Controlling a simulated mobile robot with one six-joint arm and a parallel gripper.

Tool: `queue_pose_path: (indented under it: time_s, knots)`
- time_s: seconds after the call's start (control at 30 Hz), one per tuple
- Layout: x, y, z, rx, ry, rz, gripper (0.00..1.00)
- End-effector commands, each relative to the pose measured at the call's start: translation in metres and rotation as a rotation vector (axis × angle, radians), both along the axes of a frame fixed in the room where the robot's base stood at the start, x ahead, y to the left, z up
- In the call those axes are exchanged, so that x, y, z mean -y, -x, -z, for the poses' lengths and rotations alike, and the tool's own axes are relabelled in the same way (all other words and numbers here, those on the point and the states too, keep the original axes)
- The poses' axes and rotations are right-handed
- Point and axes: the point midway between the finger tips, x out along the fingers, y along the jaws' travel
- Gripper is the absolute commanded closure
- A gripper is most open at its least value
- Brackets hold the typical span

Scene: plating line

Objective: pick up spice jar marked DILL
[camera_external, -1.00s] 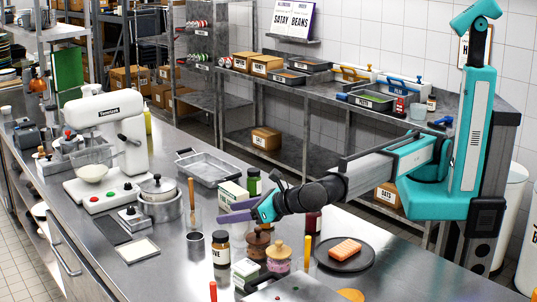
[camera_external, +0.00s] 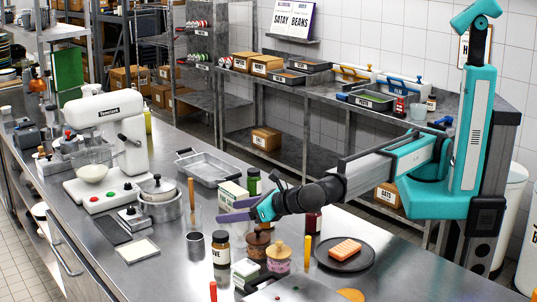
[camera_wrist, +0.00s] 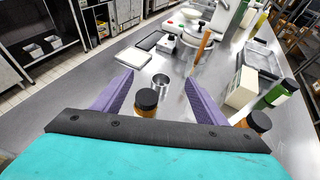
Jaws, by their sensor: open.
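No label reading DILL can be made out. A green jar (camera_external: 253,181) stands beyond my gripper beside a pale box; it also shows at the right of the wrist view (camera_wrist: 277,94). A dark red jar (camera_external: 313,221) stands behind my wrist. My gripper (camera_external: 226,210) is open and empty above the counter, its purple fingers spread (camera_wrist: 160,80).
A metal cup (camera_external: 194,243), lidded pots (camera_external: 278,257), a pale box (camera_external: 232,193) and a yellow upright item (camera_external: 307,252) crowd the gripper. A dark plate (camera_external: 345,262) holds orange food. A mixer (camera_external: 110,140) and a metal tray (camera_external: 209,169) stand farther off.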

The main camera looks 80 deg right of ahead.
Motion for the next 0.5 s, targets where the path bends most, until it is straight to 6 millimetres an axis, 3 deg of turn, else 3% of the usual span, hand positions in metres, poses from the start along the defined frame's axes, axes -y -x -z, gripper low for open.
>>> queue_pose_path:
  time_s: [0.5]
  knots:
    - [0.191,0.016,0.040,0.167,-0.055,0.349,0.33]
